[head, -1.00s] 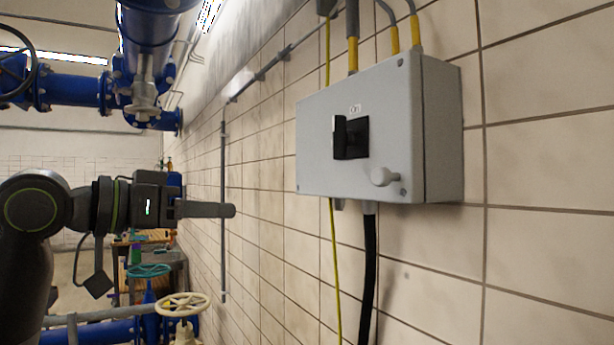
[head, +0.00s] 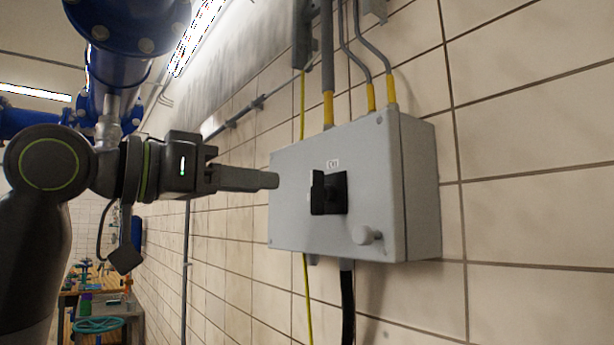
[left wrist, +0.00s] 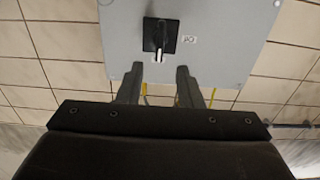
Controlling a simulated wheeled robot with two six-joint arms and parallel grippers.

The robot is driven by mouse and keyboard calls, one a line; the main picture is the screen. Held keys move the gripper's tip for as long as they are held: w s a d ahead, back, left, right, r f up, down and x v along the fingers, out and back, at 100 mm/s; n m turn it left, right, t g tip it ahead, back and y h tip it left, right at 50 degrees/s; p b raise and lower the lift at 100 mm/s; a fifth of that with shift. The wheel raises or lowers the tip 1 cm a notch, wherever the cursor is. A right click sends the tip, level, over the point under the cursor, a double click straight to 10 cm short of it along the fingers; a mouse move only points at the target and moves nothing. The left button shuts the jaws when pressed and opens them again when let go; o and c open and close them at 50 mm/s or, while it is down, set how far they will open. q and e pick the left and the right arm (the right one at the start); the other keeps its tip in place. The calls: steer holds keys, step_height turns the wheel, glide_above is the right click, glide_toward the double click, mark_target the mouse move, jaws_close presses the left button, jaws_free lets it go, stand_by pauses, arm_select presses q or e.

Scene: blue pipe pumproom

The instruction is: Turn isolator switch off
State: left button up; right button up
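The isolator switch is a black rotary handle (head: 328,192) on the front of a grey box (head: 290,225) on the tiled wall, under a small white label. In the left wrist view the handle (left wrist: 160,36) stands ahead of the gripper, with the label beside it. My left gripper (head: 272,181) points at the box from the left, close to its front and a short way from the handle. The left wrist view shows its two fingers (left wrist: 160,70) apart with nothing between them. My right gripper is not in view.
A grey knob (head: 366,235) sticks out at the box's lower right. Conduits with yellow ends (head: 328,110) enter from above, and a black cable (head: 347,300) hangs below. Blue pipes (head: 120,70) and a bench with a coiled teal hose (head: 98,324) are at the left.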

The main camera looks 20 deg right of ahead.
mark_target(311, 188)
arm_select(q)
steer(key=p+x, duration=0.2)
steer(key=x, duration=0.7)
steer(key=shift+p, duration=0.4)
steer(key=shift+c, duration=0.3)
jaws_close()
